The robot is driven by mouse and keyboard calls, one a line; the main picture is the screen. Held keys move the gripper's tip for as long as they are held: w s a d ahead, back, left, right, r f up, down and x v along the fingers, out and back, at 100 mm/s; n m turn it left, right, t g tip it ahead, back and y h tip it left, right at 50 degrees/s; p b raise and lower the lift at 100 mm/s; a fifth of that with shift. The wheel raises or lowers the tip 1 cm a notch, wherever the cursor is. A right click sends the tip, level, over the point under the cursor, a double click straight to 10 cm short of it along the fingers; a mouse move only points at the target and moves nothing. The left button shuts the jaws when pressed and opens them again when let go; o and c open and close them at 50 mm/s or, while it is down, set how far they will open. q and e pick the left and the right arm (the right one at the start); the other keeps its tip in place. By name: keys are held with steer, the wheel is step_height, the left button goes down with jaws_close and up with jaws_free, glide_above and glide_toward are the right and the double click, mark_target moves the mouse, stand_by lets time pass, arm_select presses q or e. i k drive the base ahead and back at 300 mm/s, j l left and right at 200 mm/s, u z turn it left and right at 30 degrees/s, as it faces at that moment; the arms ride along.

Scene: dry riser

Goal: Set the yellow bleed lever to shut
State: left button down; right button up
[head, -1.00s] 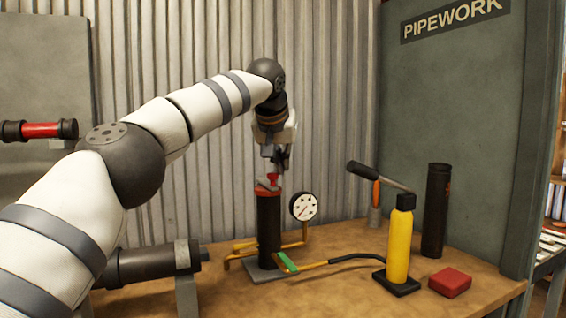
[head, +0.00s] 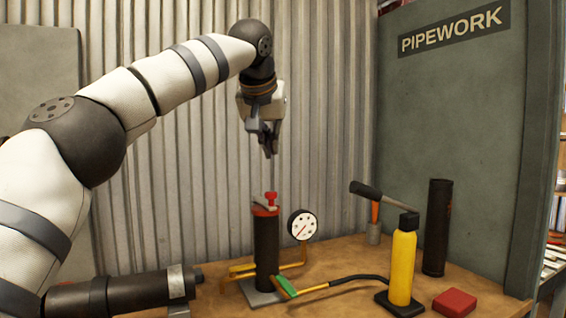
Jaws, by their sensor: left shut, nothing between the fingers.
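A dark upright riser cylinder (head: 267,245) stands on a grey base plate with a red cap (head: 264,210) and a small red knob (head: 271,198) on top. Yellow pipework (head: 242,268) runs at its side towards a round white gauge (head: 302,225). A green piece (head: 285,286) at its foot joins a yellow rod (head: 314,288) and a black curved length. I cannot tell which yellow part is the bleed lever or how it is set. My left gripper (head: 268,153) is shut and empty, above the red knob and apart from it. My right gripper is out of view.
Right of the riser on the wooden bench (head: 340,255) stand a yellow bottle (head: 404,262), a dark tube (head: 437,227), a hammer-like tool (head: 378,192) and a red block (head: 454,302). A dark horizontal cylinder (head: 130,290) lies at left. A grey panel rises at right.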

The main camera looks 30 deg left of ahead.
mark_target(232, 271)
steer(key=k+l, duration=0.8)
